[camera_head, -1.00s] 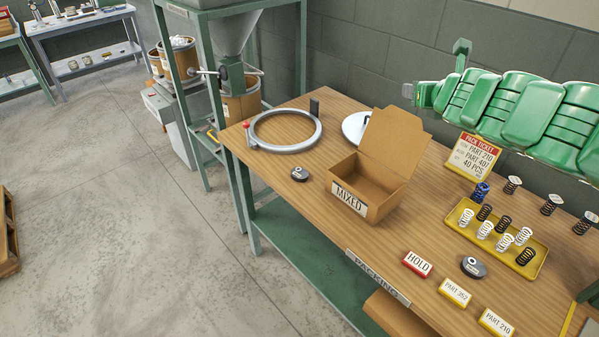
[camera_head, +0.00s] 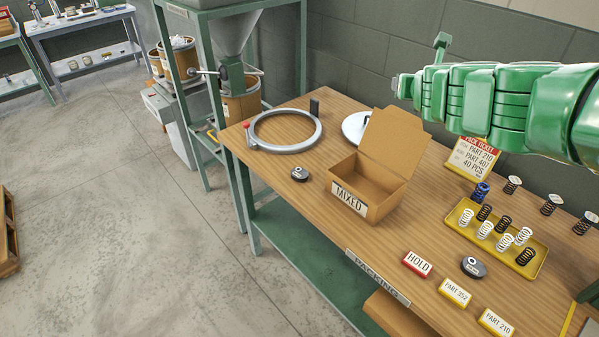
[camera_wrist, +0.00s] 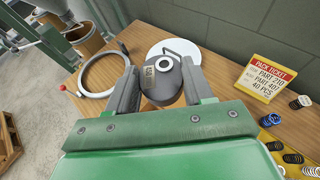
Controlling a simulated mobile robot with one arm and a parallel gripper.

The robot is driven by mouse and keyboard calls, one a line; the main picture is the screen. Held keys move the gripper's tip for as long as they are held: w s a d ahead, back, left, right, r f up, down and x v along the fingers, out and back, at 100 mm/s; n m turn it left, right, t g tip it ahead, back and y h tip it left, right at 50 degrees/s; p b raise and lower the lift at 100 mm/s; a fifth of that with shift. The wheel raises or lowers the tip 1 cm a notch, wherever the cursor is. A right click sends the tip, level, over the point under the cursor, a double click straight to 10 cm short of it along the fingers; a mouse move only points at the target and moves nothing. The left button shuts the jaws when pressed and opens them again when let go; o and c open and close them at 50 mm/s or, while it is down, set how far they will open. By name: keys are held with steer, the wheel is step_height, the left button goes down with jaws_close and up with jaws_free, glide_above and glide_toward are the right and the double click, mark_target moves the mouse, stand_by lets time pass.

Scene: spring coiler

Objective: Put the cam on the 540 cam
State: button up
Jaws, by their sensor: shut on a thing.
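My gripper (camera_wrist: 159,70) is shut on a dark grey cam (camera_wrist: 162,88) with a white ring around its hole and a small label that is too blurred to read. The cam sits between the two grey fingers, above the bench. Two other dark cams lie flat on the bench in the head view. One cam (camera_head: 300,173) is left of the MIXED box. The other cam (camera_head: 473,267) is beside the HOLD sign. I cannot read their labels, so I cannot tell which is the 540 cam. In the head view my arm hides most of the hand.
An open cardboard MIXED box (camera_head: 343,196) stands mid-bench. A yellow tray (camera_head: 454,222) of springs is at the right, below the pick ticket (camera_head: 474,159). A HOLD sign (camera_head: 417,264) and part signs line the front. A grey ring (camera_head: 262,143) lies at the far end.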

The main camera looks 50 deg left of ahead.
steer(key=shift+s+a+m+t+h, duration=0.15)
steer(key=shift+a+m+t+h, duration=0.1)
steer(key=shift+a, duration=0.35)
steer(key=shift+s+a+m+t+h, duration=0.15)
steer(key=shift+a+m, duration=0.1)
steer(key=shift+a, duration=0.35)
steer(key=s+a+m+t+h, duration=0.1)
steer(key=s+a+m+h, duration=0.2)
steer(key=s, duration=0.4)
steer(key=s+a+f+m+t+h, duration=0.1)
steer(key=s+a+m+h, duration=0.15)
steer(key=s, duration=0.45)
steer(key=s+a+m+t+h, duration=0.1)
steer(key=s+a+m+h, duration=0.2)
steer(key=s, duration=0.4)
glide_above(296, 174)
steer(key=d, duration=0.1)
steer(key=shift+n, duration=0.25)
steer(key=f, duration=2.6)
steer(key=shift+s+f, duration=0.1)
steer(key=shift+s, duration=0.15)
steer(key=shift+w+a+f, duration=0.2)
steer(key=shift+a+f, duration=0.1)
steer(key=shift+f, duration=0.2)
steer(key=shift+w+a+f, duration=0.15)
steer(key=shift+a+f, duration=0.1)
steer(key=shift+f, duration=1.55)
steer(key=shift+f, duration=0.1)
